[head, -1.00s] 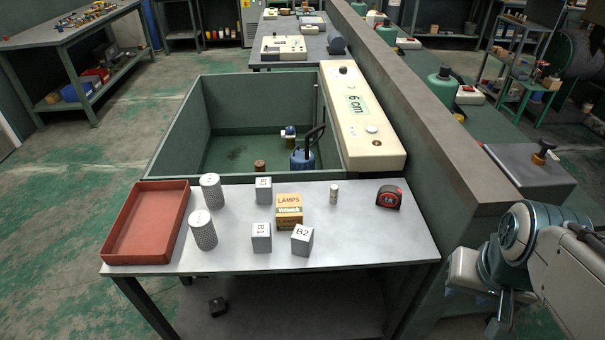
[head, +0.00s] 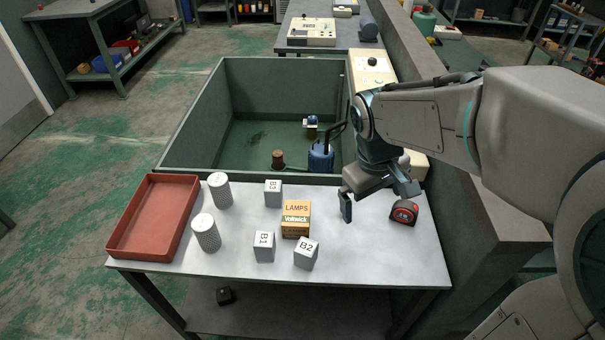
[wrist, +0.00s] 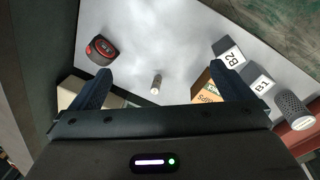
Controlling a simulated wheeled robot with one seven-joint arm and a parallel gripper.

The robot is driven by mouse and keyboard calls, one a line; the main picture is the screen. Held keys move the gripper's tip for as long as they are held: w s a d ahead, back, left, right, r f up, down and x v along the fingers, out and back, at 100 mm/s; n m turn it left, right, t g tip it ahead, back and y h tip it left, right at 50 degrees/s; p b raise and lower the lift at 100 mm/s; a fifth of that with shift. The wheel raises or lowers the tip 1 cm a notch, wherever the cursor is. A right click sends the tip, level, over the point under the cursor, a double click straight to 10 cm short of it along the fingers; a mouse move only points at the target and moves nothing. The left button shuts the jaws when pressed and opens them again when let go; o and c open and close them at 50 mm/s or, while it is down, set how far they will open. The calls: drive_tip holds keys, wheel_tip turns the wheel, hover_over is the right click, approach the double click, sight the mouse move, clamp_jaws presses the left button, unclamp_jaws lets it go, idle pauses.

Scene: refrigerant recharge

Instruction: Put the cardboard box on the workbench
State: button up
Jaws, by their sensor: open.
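The cardboard box (head: 296,221), orange and cream with "LAMPS Voltwick" on it, stands upright on the grey metal table (head: 375,268) among white blocks. It partly shows in the wrist view (wrist: 206,97), behind the right finger. My gripper (head: 375,200) is open and empty above the right part of the table, to the right of the box. I cannot tell which surface is the named workbench; another bench (head: 85,18) stands at the back left.
A red tray (head: 120,252) and two perforated cylinders (head: 206,233) are at the table's left. Block B2 (head: 306,254) stands close in front of the box. A tape measure (head: 404,212) lies near my gripper. A green-walled bin (head: 185,135) and a low wall (head: 490,225) border the table.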

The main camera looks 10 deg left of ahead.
drive_tip(key=w+a+f+n+h+p, duration=0.25)
drive_tip(key=w+a+n, duration=0.45)
drive_tip(key=a, duration=0.5)
drive_tip(key=n+p, duration=0.3)
drive_tip(key=n, duration=0.2)
approach(295, 213)
drive_tip(key=shift+g+h, duration=0.3)
drive_tip(key=shift+h, duration=0.15)
drive_tip(key=x, duration=0.4)
drive_tip(key=w+p+x, duration=0.1)
drive_tip(key=x, duration=0.2)
drive_tip(key=shift+a+f, duration=0.1)
drive_tip(key=shift+a+p+x, duration=0.1)
drive_tip(key=shift+p+x, duration=0.4)
drive_tip(key=shift+x, duration=0.85)
drive_tip(key=shift+a+p+x, duration=0.15)
drive_tip(key=shift+p+x, duration=0.3)
drive_tip(key=shift+x, duration=0.9)
drive_tip(key=shift+s+f, duration=0.1)
drive_tip(key=shift+s, duration=0.1)
drive_tip(key=c, duration=1.1)
